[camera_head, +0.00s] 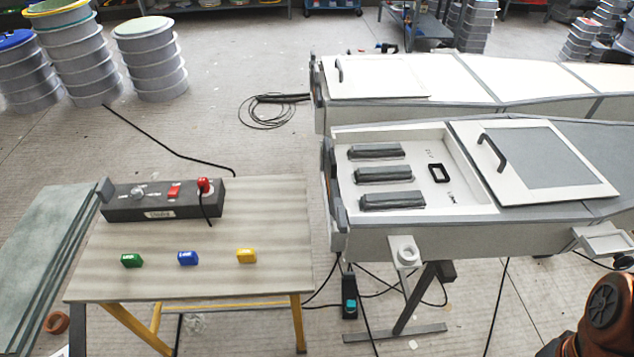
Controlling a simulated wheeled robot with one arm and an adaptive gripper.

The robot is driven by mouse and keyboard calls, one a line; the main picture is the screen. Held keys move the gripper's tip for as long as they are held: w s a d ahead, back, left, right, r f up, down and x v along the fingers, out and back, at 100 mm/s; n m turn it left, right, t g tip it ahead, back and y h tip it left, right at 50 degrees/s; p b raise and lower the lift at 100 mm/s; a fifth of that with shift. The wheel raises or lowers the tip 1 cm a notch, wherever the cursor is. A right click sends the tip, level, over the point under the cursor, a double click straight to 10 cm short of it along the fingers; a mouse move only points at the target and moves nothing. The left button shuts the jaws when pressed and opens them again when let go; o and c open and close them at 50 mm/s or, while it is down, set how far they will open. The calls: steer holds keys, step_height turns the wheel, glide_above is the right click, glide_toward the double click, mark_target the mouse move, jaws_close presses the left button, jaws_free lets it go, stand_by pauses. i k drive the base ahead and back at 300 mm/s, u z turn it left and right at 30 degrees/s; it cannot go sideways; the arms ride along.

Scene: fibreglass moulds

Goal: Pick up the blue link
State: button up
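The blue link (187,258) is a small blue block with a pale label on its front. It lies on the wooden-topped table (130,285) at the left, near the front edge. A green block (131,260) lies to its left and a yellow block (246,256) to its right, both apart from it. My gripper is not in view. Only an orange and dark part of my arm shows at the lower right corner, far from the blue link.
A dark control box (165,200) with red controls stands at the table's back. A large grey mould (360,240) with an open recess stands to the right, across a gap with cables. Stacked drums (150,60) stand behind. Grey panels (35,250) lean at the left.

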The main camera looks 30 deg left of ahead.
mark_target(186, 258)
steer(key=u, duration=2.35)
steer(key=k, duration=0.6)
steer(key=u, duration=1)
steer(key=i, duration=1.55)
steer(key=z, duration=0.9)
